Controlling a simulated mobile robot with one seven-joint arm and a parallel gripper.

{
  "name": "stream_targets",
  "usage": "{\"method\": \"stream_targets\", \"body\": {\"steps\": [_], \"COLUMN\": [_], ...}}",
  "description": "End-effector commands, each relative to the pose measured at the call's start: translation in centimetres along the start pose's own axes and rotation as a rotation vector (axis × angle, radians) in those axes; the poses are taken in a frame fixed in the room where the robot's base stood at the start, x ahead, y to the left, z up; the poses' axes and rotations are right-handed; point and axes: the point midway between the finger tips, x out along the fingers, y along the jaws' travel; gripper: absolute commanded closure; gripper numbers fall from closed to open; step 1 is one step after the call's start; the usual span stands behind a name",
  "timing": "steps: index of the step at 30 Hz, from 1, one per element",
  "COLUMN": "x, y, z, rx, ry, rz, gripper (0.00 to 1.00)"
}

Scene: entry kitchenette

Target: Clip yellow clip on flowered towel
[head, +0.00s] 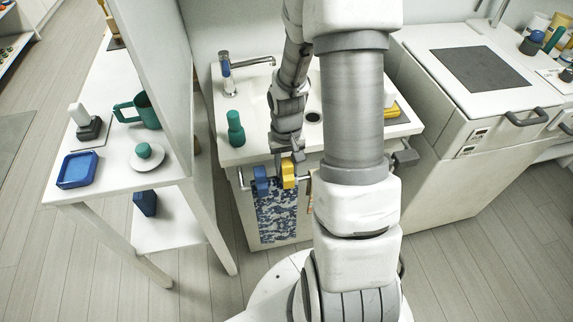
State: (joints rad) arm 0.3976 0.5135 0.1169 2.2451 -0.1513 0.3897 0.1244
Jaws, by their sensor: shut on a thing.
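The yellow clip (289,174) is at the towel rail on the front of the sink cabinet. My gripper (287,160) points down from above and is shut on it. A blue-and-white patterned towel (278,217) hangs from the rail just below; its pattern is too small to tell if it is flowers. A blue clip (261,181) sits at the towel's top left, beside the yellow one. The yellow clip is at the towel's top edge; I cannot tell whether its jaws are around the cloth. A sliver of an orange-brown cloth (310,188) shows to the right, mostly hidden by my arm.
A green bottle (235,129) and a tap (226,70) stand on the sink counter (250,150). A white shelf at left holds a blue tray (77,170), a green mug (147,110) and a saucer (140,163). A white cabinet (470,80) stands at right.

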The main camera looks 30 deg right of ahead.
Motion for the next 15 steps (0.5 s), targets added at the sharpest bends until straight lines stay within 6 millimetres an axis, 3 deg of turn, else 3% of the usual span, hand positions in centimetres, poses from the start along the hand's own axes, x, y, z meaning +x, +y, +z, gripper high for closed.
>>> {"method": "stream_targets", "body": {"steps": [12,13,15], "x": [1.8,1.8,1.7], "y": [0.0,0.0,0.0], "z": [0.0,0.0,0.0], "rx": [0.0,0.001,0.001], "ry": [0.0,0.0,0.0], "rz": [0.0,0.0,0.0], "gripper": [1.0,0.62,0.49]}}
